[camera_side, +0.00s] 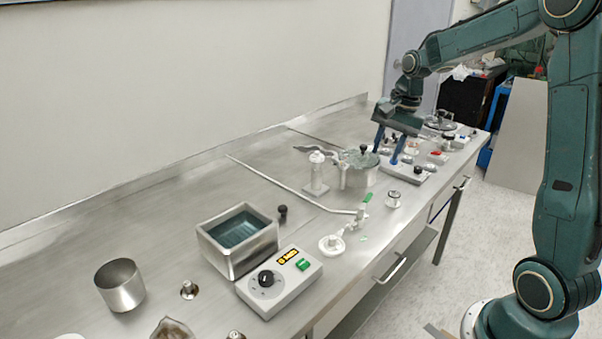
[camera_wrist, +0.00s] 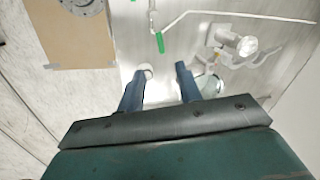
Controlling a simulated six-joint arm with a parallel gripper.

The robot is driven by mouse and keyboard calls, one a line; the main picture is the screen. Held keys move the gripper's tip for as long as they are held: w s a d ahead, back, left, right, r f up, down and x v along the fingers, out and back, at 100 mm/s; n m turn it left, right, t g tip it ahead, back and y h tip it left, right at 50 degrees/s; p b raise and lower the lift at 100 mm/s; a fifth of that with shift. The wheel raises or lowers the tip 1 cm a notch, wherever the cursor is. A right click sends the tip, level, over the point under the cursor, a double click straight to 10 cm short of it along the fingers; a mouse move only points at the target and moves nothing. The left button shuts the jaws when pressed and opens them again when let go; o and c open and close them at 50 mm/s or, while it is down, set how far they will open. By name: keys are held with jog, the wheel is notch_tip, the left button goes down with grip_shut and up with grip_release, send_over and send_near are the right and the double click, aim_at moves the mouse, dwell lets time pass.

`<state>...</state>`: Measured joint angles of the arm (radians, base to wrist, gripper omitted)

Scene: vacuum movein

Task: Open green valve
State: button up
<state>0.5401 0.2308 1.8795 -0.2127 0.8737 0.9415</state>
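The green valve handle (camera_side: 367,198) sits on a white fitting at the end of a thin metal pipe (camera_side: 290,186), near the front edge of the bench. In the wrist view the green handle (camera_wrist: 160,42) lies ahead of the fingers, near the top middle. My gripper (camera_side: 386,152) is to the back right of the valve, above the bench, with its two blue fingers pointing down. In the wrist view my gripper (camera_wrist: 160,80) has its fingers spread wide with nothing held between them. It is apart from the handle.
A lidded metal pot (camera_side: 358,172) and a white post fitting (camera_side: 316,174) stand left of my fingers. A grey control box (camera_side: 280,285) and a square metal bath (camera_side: 237,242) are at the front left. Small items crowd the far right. Bare bench lies behind the pipe.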

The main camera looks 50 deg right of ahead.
aim_at(369, 196)
jog(key=shift+w+d+f, duration=0.1)
jog(key=shift+d+f, duration=0.15)
jog(key=shift+f, duration=0.15)
jog(key=w+f, duration=0.1)
jog(key=f, duration=0.7)
jog(key=w+f, duration=0.1)
jog(key=f, duration=0.4)
jog(key=shift+w+a+f, duration=0.1)
jog(key=shift+w+a, duration=0.2)
grip_shut()
